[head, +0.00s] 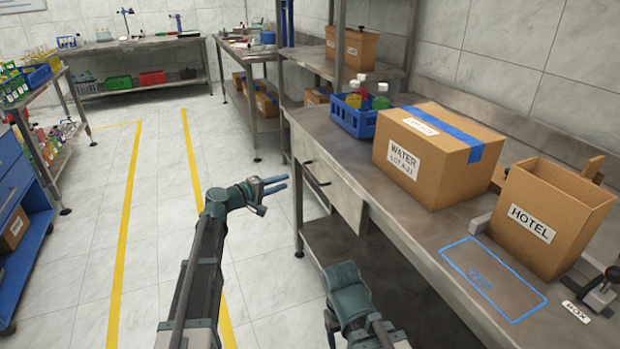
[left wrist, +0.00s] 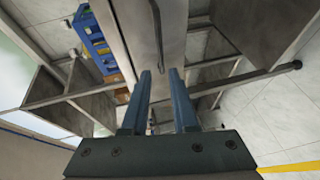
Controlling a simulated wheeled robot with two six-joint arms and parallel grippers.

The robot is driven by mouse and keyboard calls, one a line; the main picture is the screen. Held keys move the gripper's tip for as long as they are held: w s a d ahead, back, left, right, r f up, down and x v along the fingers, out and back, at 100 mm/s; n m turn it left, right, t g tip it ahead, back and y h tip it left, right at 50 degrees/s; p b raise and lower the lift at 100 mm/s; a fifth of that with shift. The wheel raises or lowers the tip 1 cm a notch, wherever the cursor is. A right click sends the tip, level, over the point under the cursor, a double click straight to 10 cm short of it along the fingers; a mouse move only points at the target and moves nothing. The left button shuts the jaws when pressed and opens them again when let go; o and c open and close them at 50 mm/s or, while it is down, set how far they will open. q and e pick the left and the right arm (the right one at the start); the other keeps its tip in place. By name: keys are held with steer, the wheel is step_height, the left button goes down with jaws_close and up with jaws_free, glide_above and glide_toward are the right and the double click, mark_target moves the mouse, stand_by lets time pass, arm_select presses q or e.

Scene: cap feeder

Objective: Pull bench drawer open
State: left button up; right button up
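The bench drawer (head: 333,182) sits under the top of the steel bench on the right. It looks shut. Its dark bar handle (head: 316,173) is on the front panel; the handle also shows ahead of the fingers in the left wrist view (left wrist: 157,32). My left gripper (head: 286,184) is left of the handle, apart from it, pointing towards the drawer front. In the left wrist view its two blue fingers (left wrist: 160,73) are apart with nothing between them. Part of my right arm shows at the bottom of the head view; its gripper does not show.
On the bench (head: 405,228) stand a blue bottle crate (head: 352,122), a WATER carton (head: 430,190) and an open HOTEL box (head: 535,222). A bench leg (head: 297,205) stands close to my left gripper. The tiled floor to the left is clear.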

mark_target(310, 172)
arm_select(q)
steer(key=b+x, duration=0.2)
steer(key=x, duration=1.1)
steer(key=shift+d+f, duration=0.1)
steer(key=shift+d, duration=0.1)
jaws_close()
stand_by(0.9)
